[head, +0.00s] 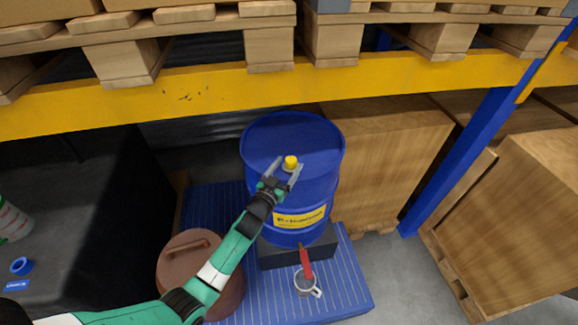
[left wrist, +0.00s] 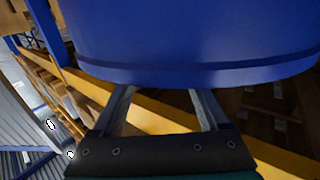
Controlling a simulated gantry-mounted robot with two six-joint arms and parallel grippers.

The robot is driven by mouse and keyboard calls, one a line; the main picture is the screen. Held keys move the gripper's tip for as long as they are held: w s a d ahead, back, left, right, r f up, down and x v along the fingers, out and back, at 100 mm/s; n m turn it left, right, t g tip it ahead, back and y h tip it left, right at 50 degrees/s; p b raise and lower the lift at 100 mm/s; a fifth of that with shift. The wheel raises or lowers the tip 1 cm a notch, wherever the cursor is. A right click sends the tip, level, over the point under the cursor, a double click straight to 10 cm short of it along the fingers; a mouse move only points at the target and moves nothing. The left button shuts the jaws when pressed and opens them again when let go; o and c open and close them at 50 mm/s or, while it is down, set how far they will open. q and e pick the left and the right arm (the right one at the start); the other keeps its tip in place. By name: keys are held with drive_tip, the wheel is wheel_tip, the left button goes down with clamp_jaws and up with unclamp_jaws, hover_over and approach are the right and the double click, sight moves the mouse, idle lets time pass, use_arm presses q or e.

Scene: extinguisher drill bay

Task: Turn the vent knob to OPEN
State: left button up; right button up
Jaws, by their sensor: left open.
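The yellow vent knob (head: 291,162) sits on the top of a blue drum (head: 262,137) with a yellow label, near the front of its rim. My left gripper (head: 285,168) is open; in the head view its two fingers show on either side of the knob. I cannot tell whether they touch it. In the left wrist view the open fingers (left wrist: 163,95) point toward the blue drum (left wrist: 190,45), whose curved edge crosses above them. The knob does not show in that view, and no OPEN marking is readable. My right gripper is not in view.
A yellow rack beam (head: 160,100) with pallets runs behind and above the drum. Below are a red-handled tap (head: 306,264), a metal mug (head: 305,284) and a brown lidded pot (head: 177,262) on a blue ribbed platform (head: 345,290). Wooden crates (head: 385,150) stand at right.

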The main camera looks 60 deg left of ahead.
use_arm(q)
drive_tip(key=shift+w+a, duration=0.35)
drive_tip(key=shift+w, duration=0.25)
clamp_jaws()
drive_tip(key=h+p, duration=0.1)
drive_tip(key=p, duration=0.3)
drive_tip(key=r+m+t+p, duration=0.1)
drive_tip(key=p, duration=0.3)
drive_tip(key=shift+a+m+h, duration=0.25)
drive_tip(key=shift+m+h, duration=0.05)
drive_tip(key=shift+h, duration=0.1)
drive_tip(key=shift+h+p, duration=0.3)
drive_tip(key=shift+p, duration=0.25)
drive_tip(key=shift+a+f+m+t+h, duration=0.1)
drive_tip(key=shift+f+m+t+h, duration=0.1)
drive_tip(key=shift+m+t+h, duration=0.2)
drive_tip(key=shift+f+m+h, duration=0.2)
drive_tip(key=shift+m+h, duration=0.5)
drive_tip(key=shift+h, duration=0.4)
drive_tip(key=m+h+b, duration=0.1)
drive_tip(key=h+b, duration=0.1)
drive_tip(key=m+h+b, duration=0.2)
drive_tip(key=b, duration=0.1)
drive_tip(key=m+h+b, duration=0.1)
drive_tip(key=h+b, duration=0.2)
drive_tip(key=shift+a+f+m+t, duration=0.25)
drive_tip(key=shift+m+t, duration=0.05)
drive_tip(key=shift+r+m+h+b, duration=0.3)
drive_tip(key=shift+m+h+b, duration=0.1)
drive_tip(key=shift+h+b, duration=0.3)
